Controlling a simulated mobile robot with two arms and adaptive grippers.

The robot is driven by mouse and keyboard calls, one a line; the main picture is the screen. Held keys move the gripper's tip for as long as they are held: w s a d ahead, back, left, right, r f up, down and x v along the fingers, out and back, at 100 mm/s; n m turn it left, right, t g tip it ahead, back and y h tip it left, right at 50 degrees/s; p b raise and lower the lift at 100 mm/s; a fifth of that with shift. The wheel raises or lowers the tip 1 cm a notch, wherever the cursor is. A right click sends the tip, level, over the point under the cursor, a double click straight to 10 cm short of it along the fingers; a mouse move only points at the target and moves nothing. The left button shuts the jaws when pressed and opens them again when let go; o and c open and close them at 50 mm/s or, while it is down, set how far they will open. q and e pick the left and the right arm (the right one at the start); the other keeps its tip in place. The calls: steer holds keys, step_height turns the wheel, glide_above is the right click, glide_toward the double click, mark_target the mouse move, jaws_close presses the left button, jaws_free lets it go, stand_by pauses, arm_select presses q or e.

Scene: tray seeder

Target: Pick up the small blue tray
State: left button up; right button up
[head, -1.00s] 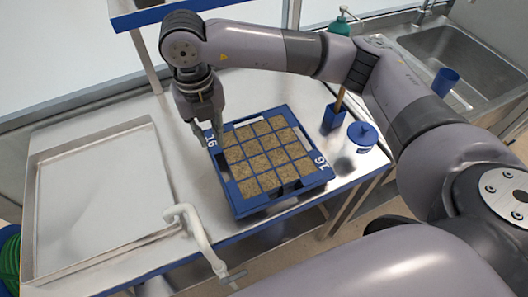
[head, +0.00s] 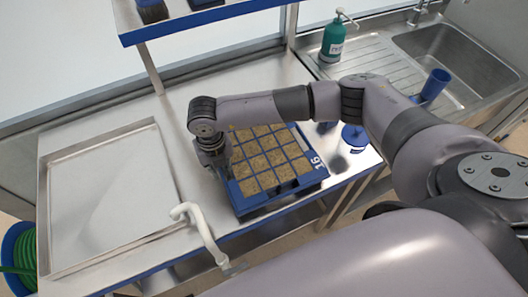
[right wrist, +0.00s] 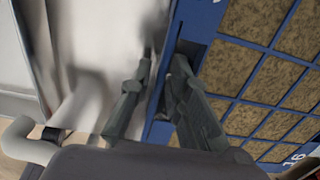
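The blue tray (head: 280,200), marked 16, stands on the steel table and holds a grid of square cells filled with brown soil-like material. It also shows in the right wrist view (right wrist: 200,12). My right gripper (head: 223,173) is low at the tray's left side, pointing down. In the right wrist view its two fingers (right wrist: 163,64) are apart, one on each side of the tray's left rim, with the right finger over the tray's inner edge. I cannot tell whether they touch it. The arm hides the tray's far left corner. My left gripper is not in view.
A shallow steel tray area (head: 105,200) lies left on the table. A white pipe (head: 203,232) stands near the front edge. A blue round lidded pot (head: 355,136) sits right of the tray. A shelf (head: 205,18) hangs above; a sink (head: 455,65) is at right.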

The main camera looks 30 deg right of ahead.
steer(key=shift+f, duration=0.15)
steer(key=shift+c, duration=0.2)
jaws_close()
stand_by(0.5)
